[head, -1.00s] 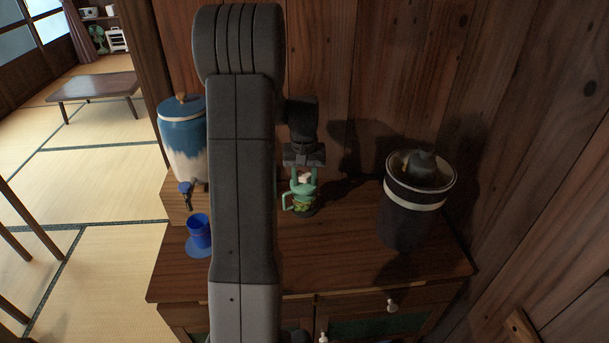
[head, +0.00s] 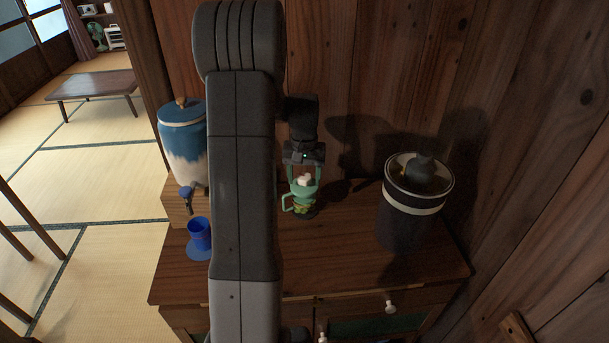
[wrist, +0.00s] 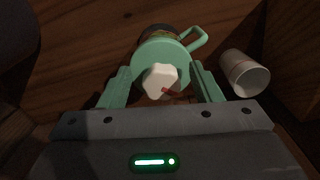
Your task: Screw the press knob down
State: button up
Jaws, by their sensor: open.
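The press (head: 301,204) is a small green jar-like vessel with a side handle, upright on the cabinet top. A white lobed knob (head: 304,181) sits on its top. The knob also shows in the wrist view (wrist: 160,80), above the round green lid (wrist: 166,50). My gripper (wrist: 161,67) is open, its green fingers on either side of the knob with a gap visible at each side. In the head view my gripper (head: 304,178) reaches down from above over the press. How far down the knob sits is hard to tell.
A dark container with a white band (head: 413,200) stands to the right. A blue and white dispenser (head: 184,142) and a blue cup (head: 199,233) are at left. A pale cup-like vessel (wrist: 240,70) shows beside the press.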

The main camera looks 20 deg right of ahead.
aim_at(304, 179)
notch_tip(304, 179, up, 7)
jog(key=p, duration=0.4)
jog(key=shift+w+f, duration=0.1)
jog(key=shift+f, duration=0.1)
dwell(0.7)
